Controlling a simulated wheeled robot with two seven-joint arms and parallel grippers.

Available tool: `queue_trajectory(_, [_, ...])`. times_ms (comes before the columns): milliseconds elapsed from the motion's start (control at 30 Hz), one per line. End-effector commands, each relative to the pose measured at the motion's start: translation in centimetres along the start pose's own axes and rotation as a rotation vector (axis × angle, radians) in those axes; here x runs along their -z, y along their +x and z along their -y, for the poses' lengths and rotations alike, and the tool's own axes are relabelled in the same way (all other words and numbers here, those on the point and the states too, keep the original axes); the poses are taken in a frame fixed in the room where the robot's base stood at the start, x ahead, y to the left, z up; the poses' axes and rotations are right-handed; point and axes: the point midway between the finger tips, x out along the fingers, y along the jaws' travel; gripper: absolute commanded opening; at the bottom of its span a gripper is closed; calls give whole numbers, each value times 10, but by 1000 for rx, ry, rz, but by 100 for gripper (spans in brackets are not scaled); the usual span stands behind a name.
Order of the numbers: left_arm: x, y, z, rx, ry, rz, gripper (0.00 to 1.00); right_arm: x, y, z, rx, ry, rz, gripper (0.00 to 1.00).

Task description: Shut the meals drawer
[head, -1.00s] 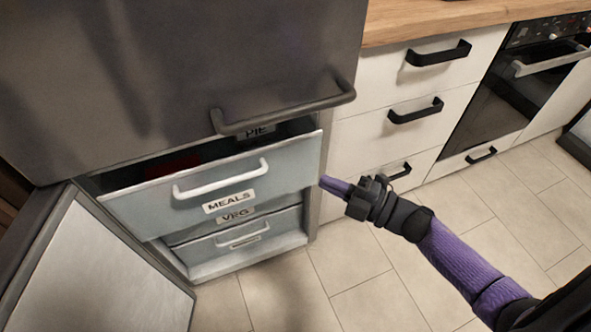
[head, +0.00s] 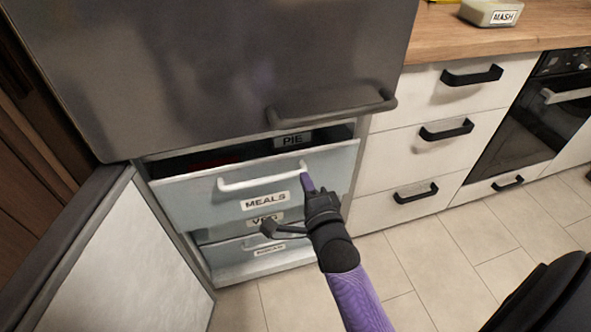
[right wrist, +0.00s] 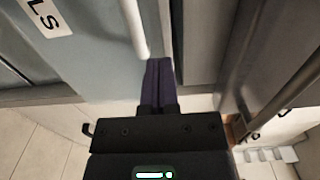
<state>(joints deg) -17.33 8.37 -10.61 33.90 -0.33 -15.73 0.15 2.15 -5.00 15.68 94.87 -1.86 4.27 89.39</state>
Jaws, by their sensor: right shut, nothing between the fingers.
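The meals drawer (head: 195,204) is pulled out of the freezer below the big grey door. It has a pale blue-grey front, a white bar handle (head: 240,184) and a MEALS label (head: 265,201). My right gripper (head: 306,181) is shut and empty, its purple fingertips at the right end of the handle, in front of the drawer face. In the right wrist view the shut fingers (right wrist: 158,82) point at the drawer front (right wrist: 95,50), close to the handle's end (right wrist: 136,30). I cannot tell whether they touch it. My left gripper is not in view.
The lower freezer door (head: 130,255) stands open at the left. Below are the VEG drawer (head: 215,234) and another labelled drawer. White cabinet drawers (head: 410,150) and an oven (head: 525,130) are at the right. A MASH tub (head: 490,12) sits on the worktop. Tiled floor is clear.

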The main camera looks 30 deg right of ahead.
Motion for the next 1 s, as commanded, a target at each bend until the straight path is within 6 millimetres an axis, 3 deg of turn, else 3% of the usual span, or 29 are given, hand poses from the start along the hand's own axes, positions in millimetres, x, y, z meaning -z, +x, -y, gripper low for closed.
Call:
queue_trajectory(100, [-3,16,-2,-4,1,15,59,0,24,-6,-1,-3,0,0])
queue_trajectory(300, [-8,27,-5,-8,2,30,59,0,48,-3,-1,-2,1,0])
queue_trajectory(767, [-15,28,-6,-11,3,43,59,0,57,0,1,-1,1,0])
queue_trajectory(1000, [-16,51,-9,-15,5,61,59,0,109,-6,1,-2,0,0])
